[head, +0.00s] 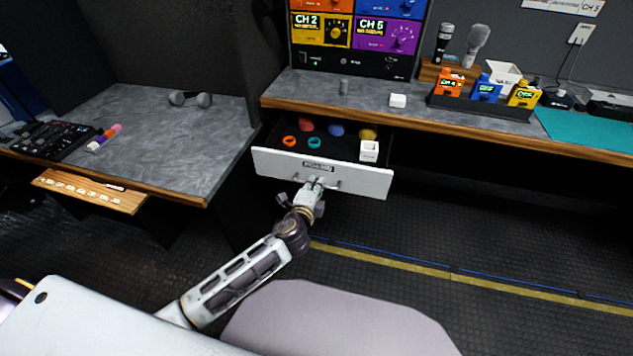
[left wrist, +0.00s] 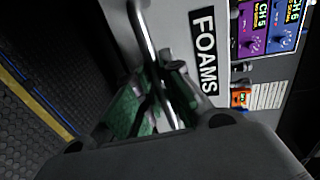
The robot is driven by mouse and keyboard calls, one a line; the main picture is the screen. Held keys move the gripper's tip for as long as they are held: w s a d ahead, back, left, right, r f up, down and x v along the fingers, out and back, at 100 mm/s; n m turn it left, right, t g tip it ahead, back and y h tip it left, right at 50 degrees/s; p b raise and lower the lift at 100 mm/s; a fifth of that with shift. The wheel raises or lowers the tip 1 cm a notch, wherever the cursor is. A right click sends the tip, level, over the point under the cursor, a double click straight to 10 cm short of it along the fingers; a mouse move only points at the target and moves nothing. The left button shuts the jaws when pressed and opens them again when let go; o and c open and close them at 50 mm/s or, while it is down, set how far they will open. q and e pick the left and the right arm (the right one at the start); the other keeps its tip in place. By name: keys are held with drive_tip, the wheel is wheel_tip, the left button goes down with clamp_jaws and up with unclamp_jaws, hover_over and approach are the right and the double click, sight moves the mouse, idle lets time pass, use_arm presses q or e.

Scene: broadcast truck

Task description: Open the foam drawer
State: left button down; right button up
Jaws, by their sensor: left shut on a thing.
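The foam drawer (head: 275,163) is a white-fronted drawer under the grey counter, pulled out so its dark inside shows in the head view. Its front carries a label that reads FOAMS in the left wrist view (left wrist: 204,52). Red, blue and yellow foam pieces, orange and teal rings and a small white box (head: 369,151) lie inside. My left gripper (head: 317,186) is at the drawer front, shut on the metal bar handle (left wrist: 147,40). Its green-padded fingers (left wrist: 150,100) close around the bar. My right gripper is not in view.
The counter (head: 365,92) above holds a rack of coloured channel packs (head: 480,103), microphones (head: 476,45) and a small white block (head: 398,100). The floor in front of the drawer is clear, with a yellow stripe.

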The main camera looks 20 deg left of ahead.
use_arm(q)
drive_tip(key=c, duration=1.8)
unclamp_jaws()
drive_tip(key=shift+s, duration=0.1)
drive_tip(key=shift+s+r, duration=0.35)
drive_tip(key=shift+s, duration=1.55)
drive_tip(key=shift+s+r, duration=0.4)
drive_tip(key=shift+s, duration=1.55)
drive_tip(key=shift+s+r, duration=0.35)
drive_tip(key=shift+s, duration=1.55)
drive_tip(key=shift+a, duration=0.1)
